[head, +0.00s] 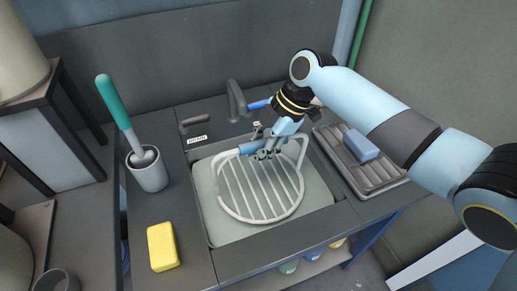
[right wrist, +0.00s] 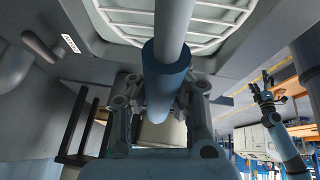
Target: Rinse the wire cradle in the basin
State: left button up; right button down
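The wire cradle (head: 262,190) is a round pale rack of parallel wires with a looped handle. It lies in or just over the pale basin (head: 225,235), below the rim level as far as I can tell. My right gripper (head: 267,153) is at the blue grip on the handle at the cradle's back edge. In the right wrist view the fingers (right wrist: 160,92) close on both sides of the blue grip (right wrist: 165,75), with the cradle's wires beyond. My left gripper (right wrist: 266,95) shows only in that view, at the right, with its fingers apart and empty.
A dark faucet (head: 237,100) stands behind the basin, with a lever (head: 196,121) to its left. A brush (head: 120,110) stands in a grey cup (head: 149,172). A yellow sponge (head: 163,246) lies front left. A blue block (head: 361,145) sits on the ribbed tray (head: 375,178) at right.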

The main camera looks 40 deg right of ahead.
aim_at(256, 141)
notch_tip(256, 141, up, 4)
jog(key=p, duration=0.3)
jog(key=shift+r+p, duration=0.8)
jog(key=shift+r, duration=0.6)
